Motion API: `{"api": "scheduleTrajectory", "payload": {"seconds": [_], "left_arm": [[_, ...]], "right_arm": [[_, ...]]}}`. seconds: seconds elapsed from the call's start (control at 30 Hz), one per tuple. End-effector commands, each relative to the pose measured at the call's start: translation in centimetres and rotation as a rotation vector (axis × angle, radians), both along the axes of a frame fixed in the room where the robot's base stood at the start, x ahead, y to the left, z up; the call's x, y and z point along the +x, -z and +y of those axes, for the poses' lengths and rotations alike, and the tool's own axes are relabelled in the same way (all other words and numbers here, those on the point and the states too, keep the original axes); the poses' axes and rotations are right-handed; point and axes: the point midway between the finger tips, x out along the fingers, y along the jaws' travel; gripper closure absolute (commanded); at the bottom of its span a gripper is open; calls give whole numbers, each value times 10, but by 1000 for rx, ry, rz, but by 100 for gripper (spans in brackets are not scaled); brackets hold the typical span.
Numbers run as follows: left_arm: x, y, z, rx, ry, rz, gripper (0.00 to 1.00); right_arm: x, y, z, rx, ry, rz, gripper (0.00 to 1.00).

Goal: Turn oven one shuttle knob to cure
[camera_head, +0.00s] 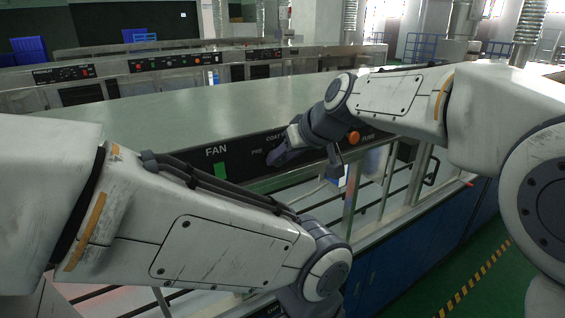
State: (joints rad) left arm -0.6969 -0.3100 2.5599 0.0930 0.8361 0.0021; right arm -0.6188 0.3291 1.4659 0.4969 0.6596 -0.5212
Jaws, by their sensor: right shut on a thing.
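The dark control panel (237,170) runs along the front edge of the near oven's pale green top. It reads FAN beside a green rectangle (221,171). Further right are the words PRE and COAT, the latter partly covered by my right gripper. My right gripper (283,154) is at the panel beside these words, shut on what appears to be the shuttle knob. The gripper hides the knob, so its pointing direction cannot be seen. An orange round button (354,138) shows to the right of my wrist. My left arm crosses the lower foreground; its gripper is outside the picture.
The oven's flat top (230,108) is clear. Below the panel are open metal frames and rails (372,205), with blue lower panels (385,262). Another row of machines with control panels (175,62) stands behind. Green floor with a yellow-striped line (470,287) lies at right.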

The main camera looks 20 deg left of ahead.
Motion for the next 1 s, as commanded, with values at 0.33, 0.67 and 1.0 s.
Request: {"api": "scheduleTrajectory", "payload": {"seconds": [0.33,0.67,1.0], "left_arm": [[0,39,0,0,0,0,100],[0,65,0,0,2,0,100],[0,84,0,0,3,0,100]], "right_arm": [[5,6,-3,193,0,242,100],[7,8,-6,377,0,481,100],[8,9,-7,513,-2,658,100]]}}
